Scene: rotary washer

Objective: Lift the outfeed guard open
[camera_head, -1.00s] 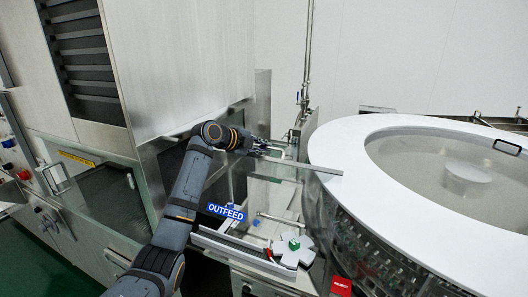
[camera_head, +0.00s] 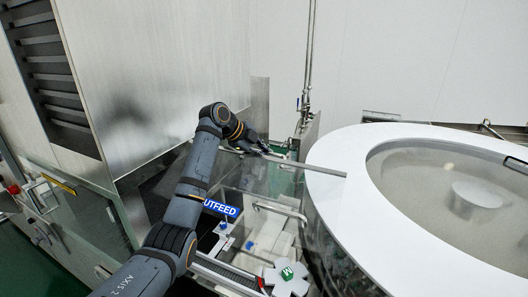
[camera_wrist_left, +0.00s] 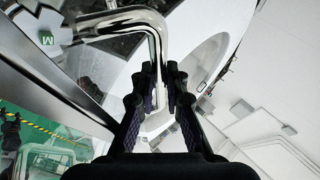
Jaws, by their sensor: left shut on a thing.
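The outfeed guard is a clear panel with a grey top bar (camera_head: 315,168) beside the washer, behind the blue OUTFEED sign (camera_head: 222,209). My left gripper (camera_head: 262,147) is at that bar, its fingertips small and dark there. In the left wrist view my left gripper's fingers (camera_wrist_left: 161,82) are closed around the end of a bent chrome handle (camera_wrist_left: 152,32), which comes in from the upper left and turns down between them. The guard's grey bar (camera_wrist_left: 55,72) slants beside it. My right gripper is in neither view.
The round washer with a white rim (camera_head: 400,225) fills the right. A steel cabinet (camera_head: 160,70) stands at the left. Below the guard are a conveyor and a white star wheel with a green M (camera_head: 287,274). A chrome tube (camera_head: 280,208) bends above them.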

